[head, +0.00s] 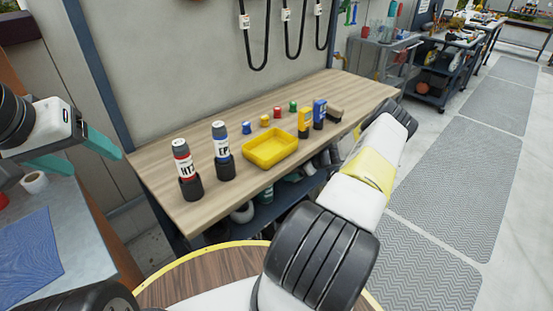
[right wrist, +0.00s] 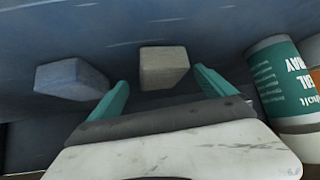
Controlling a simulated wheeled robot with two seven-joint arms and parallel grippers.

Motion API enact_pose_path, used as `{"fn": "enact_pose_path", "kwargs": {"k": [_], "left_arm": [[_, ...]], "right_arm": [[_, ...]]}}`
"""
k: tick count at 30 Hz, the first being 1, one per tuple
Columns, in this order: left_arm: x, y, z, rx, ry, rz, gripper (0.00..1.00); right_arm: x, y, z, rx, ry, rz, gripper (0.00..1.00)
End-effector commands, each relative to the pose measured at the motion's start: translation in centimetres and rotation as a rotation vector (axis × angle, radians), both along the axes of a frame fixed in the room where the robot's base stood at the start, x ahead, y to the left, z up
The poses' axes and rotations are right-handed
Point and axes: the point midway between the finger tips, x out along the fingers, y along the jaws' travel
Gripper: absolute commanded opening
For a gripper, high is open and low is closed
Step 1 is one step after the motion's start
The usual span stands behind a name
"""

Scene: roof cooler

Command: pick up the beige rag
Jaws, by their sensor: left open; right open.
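A beige block-shaped piece (right wrist: 164,66), which looks like the folded beige rag, lies on a dark blue surface in the right wrist view. My right gripper (right wrist: 161,84) is open, with its teal fingers to either side of the near end of the beige piece in the picture. I cannot tell whether they touch it. In the head view my right arm reaches to the bench's right end, and its gripper is hidden. My left gripper (head: 97,163) is open and empty at the left, above a grey table.
A grey-blue block (right wrist: 72,80) lies left of the beige piece; a green-and-white can (right wrist: 283,85) stands close at right. The wooden bench (head: 160,165) holds a yellow tray (head: 270,163), bottles and small coloured items. A blue shelf (head: 285,195) is under it.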

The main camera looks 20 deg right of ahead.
Motion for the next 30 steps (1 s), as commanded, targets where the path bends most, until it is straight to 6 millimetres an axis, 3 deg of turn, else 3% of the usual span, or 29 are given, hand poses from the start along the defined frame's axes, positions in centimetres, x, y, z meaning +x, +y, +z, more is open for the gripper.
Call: {"fn": "enact_pose_path", "kwargs": {"k": [4,12,24,30], "left_arm": [[0.00,0.00,0.00,0.000,0.000,0.000,0.68],[0.00,0.00,0.00,0.000,0.000,0.000,0.68],[0.00,0.00,0.00,0.000,0.000,0.000,0.68],[0.00,0.00,0.00,0.000,0.000,0.000,0.68]], "right_arm": [[1.02,0.54,-1.01,-0.002,-0.001,-0.001,0.94],[1.12,0.61,-1.16,-0.001,-0.001,-0.001,0.92],[1.11,0.60,-1.14,-0.001,-0.001,-0.001,0.17],[1.10,0.60,-1.15,-0.001,-0.001,-0.001,0.16]]}}
